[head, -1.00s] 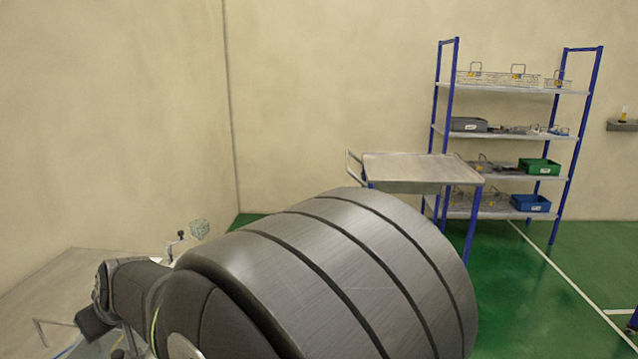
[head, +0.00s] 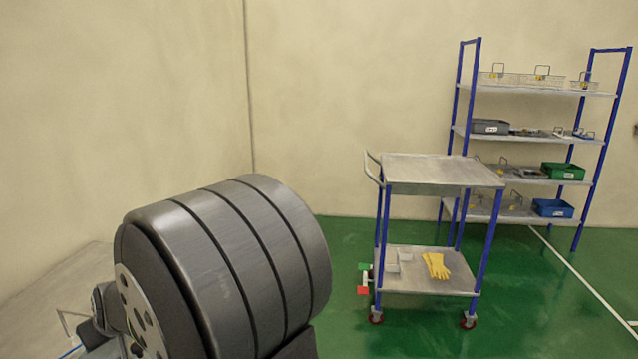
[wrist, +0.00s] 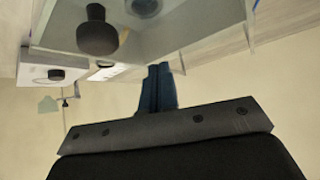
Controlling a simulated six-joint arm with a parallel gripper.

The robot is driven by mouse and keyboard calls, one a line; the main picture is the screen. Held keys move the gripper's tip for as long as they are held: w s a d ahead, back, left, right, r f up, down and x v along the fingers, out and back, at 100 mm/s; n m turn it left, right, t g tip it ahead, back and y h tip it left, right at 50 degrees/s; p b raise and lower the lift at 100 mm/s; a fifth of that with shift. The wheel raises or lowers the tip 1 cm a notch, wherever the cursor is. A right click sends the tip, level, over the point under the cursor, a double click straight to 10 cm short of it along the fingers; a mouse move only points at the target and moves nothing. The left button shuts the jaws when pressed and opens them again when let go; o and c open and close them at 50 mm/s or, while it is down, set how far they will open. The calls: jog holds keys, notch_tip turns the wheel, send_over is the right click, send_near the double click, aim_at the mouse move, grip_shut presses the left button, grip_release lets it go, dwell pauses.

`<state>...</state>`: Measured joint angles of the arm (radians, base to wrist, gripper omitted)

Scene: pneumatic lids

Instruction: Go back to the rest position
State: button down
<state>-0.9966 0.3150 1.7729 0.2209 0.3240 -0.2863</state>
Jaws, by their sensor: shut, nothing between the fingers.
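My gripper (wrist: 158,75) shows in the wrist view as two dark blue fingers side by side, shut with nothing between them. The wrist view is turned over, with the bench edge and equipment at the top of the picture. The fingers are close below a clear panel or box (wrist: 190,38) in that view; I cannot tell whether they touch it. A black round knob (wrist: 97,32) is at the upper left, on or behind this panel. In the head view my own arm fills the lower left and the gripper is hidden.
A blue-framed cart (head: 440,170) with yellow gloves (head: 436,265) on its lower shelf stands right of my arm. A blue-post shelf rack (head: 535,137) with bins and baskets is behind it. A pale bench (head: 50,290) is at the left.

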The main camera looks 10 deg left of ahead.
jog(key=a+r, duration=0.3)
jog(key=a, duration=0.9)
jog(key=shift+w+a+r, duration=0.15)
jog(key=shift+w+a, duration=0.2)
jog(key=shift+a, duration=0.05)
jog(key=c, duration=2.1)
grip_release()
